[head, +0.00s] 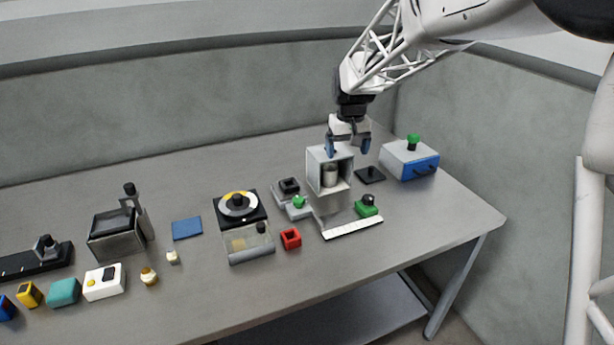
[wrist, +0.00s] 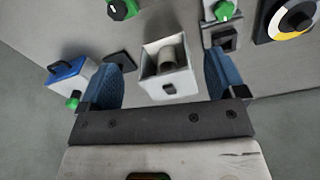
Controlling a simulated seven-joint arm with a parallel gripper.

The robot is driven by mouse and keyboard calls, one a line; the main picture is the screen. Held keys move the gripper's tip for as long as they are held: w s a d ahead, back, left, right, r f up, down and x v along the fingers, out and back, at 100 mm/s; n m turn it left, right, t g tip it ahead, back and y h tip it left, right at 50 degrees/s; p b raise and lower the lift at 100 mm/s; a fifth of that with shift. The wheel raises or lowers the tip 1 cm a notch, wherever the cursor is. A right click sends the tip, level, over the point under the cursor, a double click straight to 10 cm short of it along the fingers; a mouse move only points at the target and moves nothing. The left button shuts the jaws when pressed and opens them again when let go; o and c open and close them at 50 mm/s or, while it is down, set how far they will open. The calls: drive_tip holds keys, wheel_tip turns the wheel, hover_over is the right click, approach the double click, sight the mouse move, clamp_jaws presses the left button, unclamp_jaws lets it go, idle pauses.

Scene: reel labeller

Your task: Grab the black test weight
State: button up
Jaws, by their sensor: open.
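My gripper (head: 348,147) is open and empty, its two blue fingertips pointing down above the open-fronted light grey box (head: 318,179). A grey cylinder (head: 330,176) stands inside this box; it also shows in the wrist view (wrist: 168,58), between and beyond my fingers. I cannot tell for sure which thing is the black test weight. Dark candidates are a small dark piece (head: 261,229) at the clear-topped tray, a black block (head: 289,186) on a grey base, and a black knob (head: 368,199) on a green base.
A blue and white box with a green knob (head: 408,160) stands to the right, beside a flat black pad (head: 370,174). Bare table (head: 440,215) shows at the right.

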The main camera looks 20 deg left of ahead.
drive_tip(key=n, duration=0.2)
hover_over(289, 181)
drive_tip(key=s, duration=0.1)
wheel_tip(289, 181, down, 11)
drive_tip(key=shift+d+r+g, duration=0.1)
drive_tip(key=shift+d+g, duration=0.2)
drive_tip(key=shift+d, duration=0.1)
drive_tip(key=shift+f, duration=1.3)
drive_tip(key=shift+f, duration=0.1)
drive_tip(key=shift+s+f, duration=0.2)
drive_tip(key=shift+f, duration=2.3)
drive_tip(key=shift+c, duration=0.4)
drive_tip(key=shift+a, duration=0.1)
drive_tip(key=c, duration=1.1)
